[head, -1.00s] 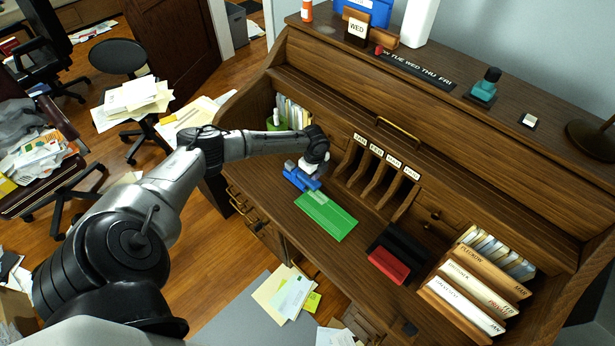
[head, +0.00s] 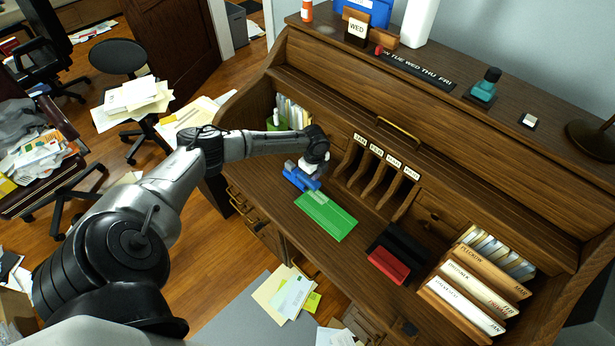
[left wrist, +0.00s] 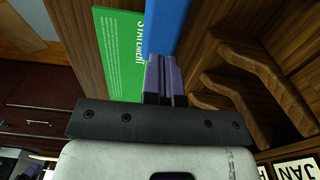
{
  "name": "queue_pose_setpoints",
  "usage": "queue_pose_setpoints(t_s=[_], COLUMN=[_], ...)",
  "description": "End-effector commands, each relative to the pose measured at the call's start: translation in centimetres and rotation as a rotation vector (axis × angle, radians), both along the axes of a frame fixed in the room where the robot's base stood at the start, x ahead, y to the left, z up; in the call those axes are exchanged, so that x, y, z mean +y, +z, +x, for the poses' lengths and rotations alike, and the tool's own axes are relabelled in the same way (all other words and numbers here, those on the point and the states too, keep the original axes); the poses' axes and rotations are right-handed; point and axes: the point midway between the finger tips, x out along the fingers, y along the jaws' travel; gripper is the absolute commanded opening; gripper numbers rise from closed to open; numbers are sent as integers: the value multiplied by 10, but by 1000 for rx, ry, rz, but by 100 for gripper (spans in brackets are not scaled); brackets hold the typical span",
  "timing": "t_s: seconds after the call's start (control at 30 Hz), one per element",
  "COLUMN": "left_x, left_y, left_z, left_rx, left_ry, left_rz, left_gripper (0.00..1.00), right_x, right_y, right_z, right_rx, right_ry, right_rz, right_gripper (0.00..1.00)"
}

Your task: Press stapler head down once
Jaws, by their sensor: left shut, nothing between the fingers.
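The blue stapler (head: 297,179) lies on the desk top at the left, beside the green sheet; it shows as a blue strip in the left wrist view (left wrist: 165,28). My left gripper (head: 312,171) is over the stapler's right, far end, its fingers pointing down. In the left wrist view its fingers (left wrist: 164,72) are together with nothing between them, and their tips overlap the blue strip. I cannot tell whether they touch it. The gripper hides part of the stapler. My right gripper is not in view.
The green sheet (head: 326,216) lies right of the stapler. Wooden dividers (head: 377,174) stand behind. A black and red object (head: 389,262) and a file rack (head: 470,290) are farther right. Bare desk top shows between the sheet and the black and red object.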

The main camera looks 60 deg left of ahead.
Motion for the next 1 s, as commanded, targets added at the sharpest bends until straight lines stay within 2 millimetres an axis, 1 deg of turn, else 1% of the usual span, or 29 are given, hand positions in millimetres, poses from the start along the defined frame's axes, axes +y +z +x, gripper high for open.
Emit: queue_pose_setpoints(t_s=[0.53, 1.0], left_x=[0, 0], left_y=[-2, -19], left_z=[0, 0], left_rx=[0, 0], left_ry=[0, 0], left_rz=[0, 0], left_gripper=[0, 0], right_x=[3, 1], right_y=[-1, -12], right_z=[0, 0], right_rx=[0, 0], right_ry=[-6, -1], right_rz=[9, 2], right_gripper=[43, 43])
